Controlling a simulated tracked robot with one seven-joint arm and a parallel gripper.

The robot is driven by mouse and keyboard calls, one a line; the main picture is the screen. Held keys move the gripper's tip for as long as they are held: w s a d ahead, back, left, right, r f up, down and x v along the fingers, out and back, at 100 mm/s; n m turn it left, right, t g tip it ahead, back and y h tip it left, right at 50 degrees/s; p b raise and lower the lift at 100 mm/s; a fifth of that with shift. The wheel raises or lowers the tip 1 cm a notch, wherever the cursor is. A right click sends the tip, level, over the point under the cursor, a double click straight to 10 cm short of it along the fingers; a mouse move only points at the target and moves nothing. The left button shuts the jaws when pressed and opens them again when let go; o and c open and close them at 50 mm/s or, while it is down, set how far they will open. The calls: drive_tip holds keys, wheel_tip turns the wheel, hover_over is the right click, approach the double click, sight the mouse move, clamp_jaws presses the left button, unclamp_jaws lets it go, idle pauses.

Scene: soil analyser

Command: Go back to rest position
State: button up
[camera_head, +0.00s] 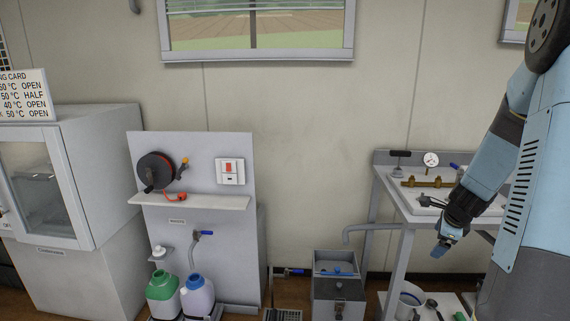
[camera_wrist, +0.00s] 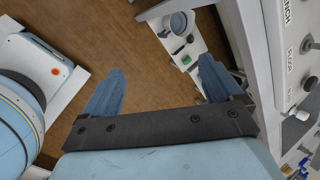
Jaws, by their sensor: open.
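My gripper (camera_head: 442,248) hangs at the right of the head view, pointing down in front of the metal bench (camera_head: 402,203). In the wrist view its two blue fingers (camera_wrist: 158,88) are spread wide with nothing between them, only wooden floor (camera_wrist: 150,55) beyond. My blue arm comes down from the upper right in the head view and covers part of the bench.
The bench carries a gauge (camera_head: 431,159) and brass fittings (camera_head: 425,182). A low board (camera_wrist: 190,62) with a pot (camera_wrist: 178,22) lies below. A grey box (camera_head: 338,290), green bottle (camera_head: 162,287), panel (camera_head: 240,150) and white cabinet (camera_head: 100,190) stand leftward.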

drive_tip(key=s+a+r+n, duration=0.4)
drive_tip(key=a+r+n, duration=0.2)
drive_tip(key=a+r, duration=0.2)
drive_tip(key=s+a+r+n, duration=0.3)
drive_tip(key=a+r+n, duration=0.3)
drive_tip(key=a+r, duration=0.2)
drive_tip(key=s+a+r+n, duration=0.3)
drive_tip(key=s+a+n, duration=0.1)
drive_tip(key=s, duration=0.4)
drive_tip(key=s+a+r+n, duration=0.4)
drive_tip(key=s+n, duration=0.3)
drive_tip(key=s, duration=0.2)
drive_tip(key=shift+s+a+r+n+t+y, duration=0.15)
drive_tip(key=shift+r+n+t+y, duration=0.05)
drive_tip(key=shift+n+t+y, duration=0.1)
